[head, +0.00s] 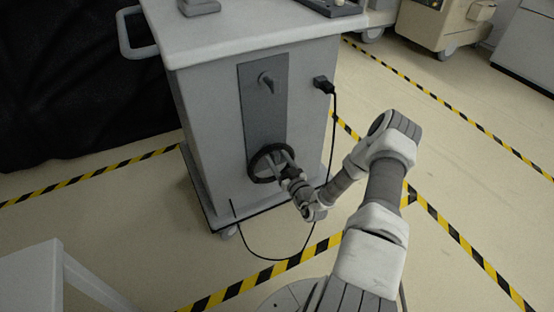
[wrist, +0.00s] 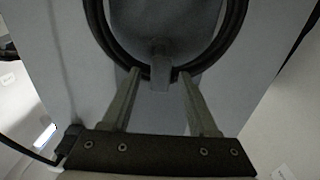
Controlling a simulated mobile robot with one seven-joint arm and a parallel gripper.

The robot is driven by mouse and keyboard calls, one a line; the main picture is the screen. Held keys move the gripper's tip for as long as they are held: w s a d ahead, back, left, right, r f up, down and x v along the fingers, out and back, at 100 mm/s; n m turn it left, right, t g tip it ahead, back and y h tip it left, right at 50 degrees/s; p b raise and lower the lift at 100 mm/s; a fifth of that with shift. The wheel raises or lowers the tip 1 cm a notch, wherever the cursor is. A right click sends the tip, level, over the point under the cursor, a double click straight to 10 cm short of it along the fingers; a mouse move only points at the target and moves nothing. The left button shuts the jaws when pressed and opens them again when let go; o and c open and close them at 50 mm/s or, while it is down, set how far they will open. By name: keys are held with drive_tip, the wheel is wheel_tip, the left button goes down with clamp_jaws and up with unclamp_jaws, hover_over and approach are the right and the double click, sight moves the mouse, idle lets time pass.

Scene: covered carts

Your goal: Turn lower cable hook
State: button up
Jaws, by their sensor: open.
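The lower cable hook (wrist: 160,72) is a small grey peg in the wrist view, at the bottom of a black coiled cable (wrist: 238,22). In the head view the coil (head: 252,168) hangs low on the cart's dark grey plate (head: 262,125), and my gripper mostly hides the lower hook. My gripper (wrist: 159,78) is open, with one finger on each side of the hook and a gap visible on both sides. Its fingertips are at or very near the cable; I cannot tell whether they touch it. In the head view my gripper (head: 280,160) reaches the coil from the lower right.
An upper hook (head: 266,82) sits on the same plate. A black plug (head: 323,84) with a hanging cord is right of it, and the cord loops down to the floor. The cart (head: 205,120) has a handle (head: 137,35) at left. A white table (head: 35,280) stands at lower left.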

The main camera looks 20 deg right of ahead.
drive_tip(key=shift+c, duration=0.3)
clamp_jaws()
